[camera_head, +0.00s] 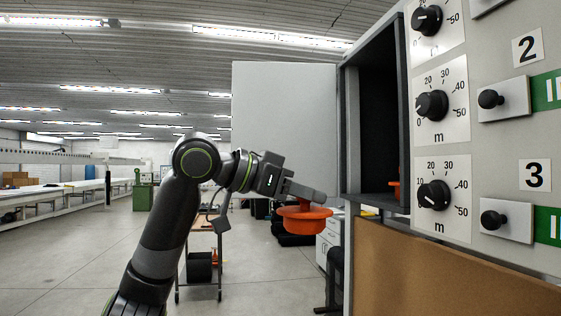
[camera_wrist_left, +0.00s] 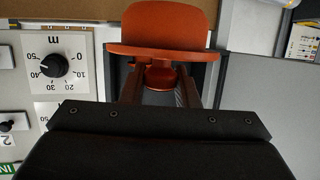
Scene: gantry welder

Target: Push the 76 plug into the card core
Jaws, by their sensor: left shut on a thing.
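An orange-red plug (camera_head: 304,222) with a wide round flange is held by my left gripper (camera_head: 312,196), in front of the open cabinet and left of its opening. In the left wrist view the plug (camera_wrist_left: 170,25) fills the top middle, beyond the two fingers of the gripper (camera_wrist_left: 160,62), which is shut on it. No number is readable on the plug. I cannot make out a card core in either view. My right gripper is not in view.
The grey cabinet (camera_head: 350,120) has a dark interior and a grey door (camera_head: 285,125) standing open behind my arm. A small orange object (camera_head: 393,184) sits inside. Dials (camera_head: 432,105) and knobs are on the panel at right. A brown board (camera_head: 440,275) is below.

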